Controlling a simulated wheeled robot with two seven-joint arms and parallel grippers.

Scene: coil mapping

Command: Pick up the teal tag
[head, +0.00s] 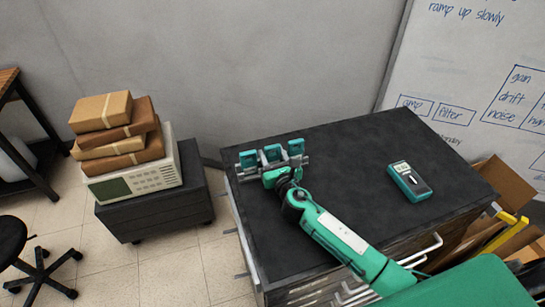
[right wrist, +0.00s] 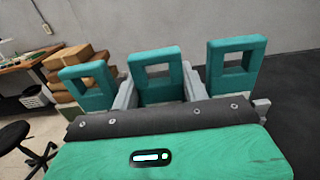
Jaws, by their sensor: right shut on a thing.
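My right gripper (head: 272,157) is over the far left corner of the dark table in the head view. In the right wrist view its grey jaws (right wrist: 158,92) are shut on a teal windowed piece, which I take for the teal tag (right wrist: 174,93). The tag also shows in the head view (head: 272,152). Similar teal windowed pieces stand on either side of the jaws, and I cannot tell whether they are parts of my gripper. The tag's lower end is hidden by the gripper's dark bar. I cannot tell its height above the table. My left gripper is out of view.
The dark tabletop (head: 340,190) is largely bare. A teal handheld meter (head: 410,180) lies on its right side. Left of the table, several brown parcels (head: 118,130) are stacked on a beige instrument (head: 140,180) on a low dark cabinet (head: 160,212). Cardboard (head: 502,188) stands at the right.

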